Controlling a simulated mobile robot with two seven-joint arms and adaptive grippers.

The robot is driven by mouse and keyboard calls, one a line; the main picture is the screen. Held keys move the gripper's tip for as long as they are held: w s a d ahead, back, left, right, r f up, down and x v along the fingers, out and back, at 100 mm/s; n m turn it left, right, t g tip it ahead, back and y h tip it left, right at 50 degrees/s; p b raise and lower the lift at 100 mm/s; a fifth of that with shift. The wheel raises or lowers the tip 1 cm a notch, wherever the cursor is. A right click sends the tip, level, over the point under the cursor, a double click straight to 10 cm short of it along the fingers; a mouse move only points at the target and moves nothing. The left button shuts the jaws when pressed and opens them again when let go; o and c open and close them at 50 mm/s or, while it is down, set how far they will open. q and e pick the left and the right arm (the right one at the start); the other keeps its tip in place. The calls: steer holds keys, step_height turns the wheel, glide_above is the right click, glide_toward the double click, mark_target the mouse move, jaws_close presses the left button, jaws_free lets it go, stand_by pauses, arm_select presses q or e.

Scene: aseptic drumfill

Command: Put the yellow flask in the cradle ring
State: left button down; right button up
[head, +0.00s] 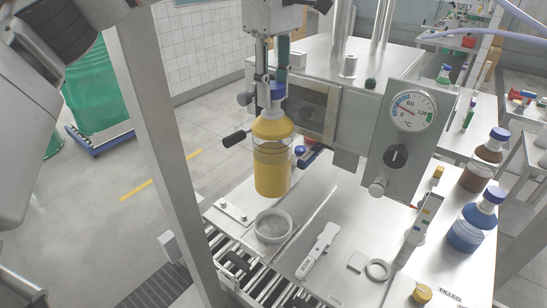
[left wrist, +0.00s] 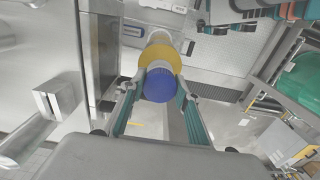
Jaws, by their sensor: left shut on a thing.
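The yellow flask (head: 271,172) has a blue cap and hangs upright above the steel table. My left gripper (head: 270,88) is shut on its neck, just below the cap. The left wrist view looks down on the blue cap (left wrist: 160,86) and yellow shoulder, with one finger on each side. A round grey ring with a raised wall (head: 273,227), which looks like the cradle ring, stands on the table below the flask. It looks empty, and a gap shows between it and the flask's base. My right gripper is not in view.
A panel with a temperature dial (head: 408,110) stands right of the flask. A blue flask (head: 472,222) and a brown flask (head: 484,162) stand at the table's right. A flat ring (head: 378,269) and a white labelled tool (head: 317,250) lie in front. Rollers (head: 250,272) run along the front left.

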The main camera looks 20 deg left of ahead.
mark_target(274, 110)
arm_select(q)
step_height(274, 110, down, 12)
steer(key=shift+r, duration=0.1)
step_height(274, 110, down, 4)
steer(key=shift+s+f, duration=0.1)
steer(key=shift+f, duration=0.4)
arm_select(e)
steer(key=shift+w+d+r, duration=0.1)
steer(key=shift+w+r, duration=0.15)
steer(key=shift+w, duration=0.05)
arm_select(q)
steer(key=c, duration=1.5)
jaws_free()
steer(key=shift+f, duration=0.15)
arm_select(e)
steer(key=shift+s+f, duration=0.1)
arm_select(q)
steer(key=shift+r, duration=0.35)
step_height(274, 110, up, 12)
steer(key=shift+f, duration=0.2)
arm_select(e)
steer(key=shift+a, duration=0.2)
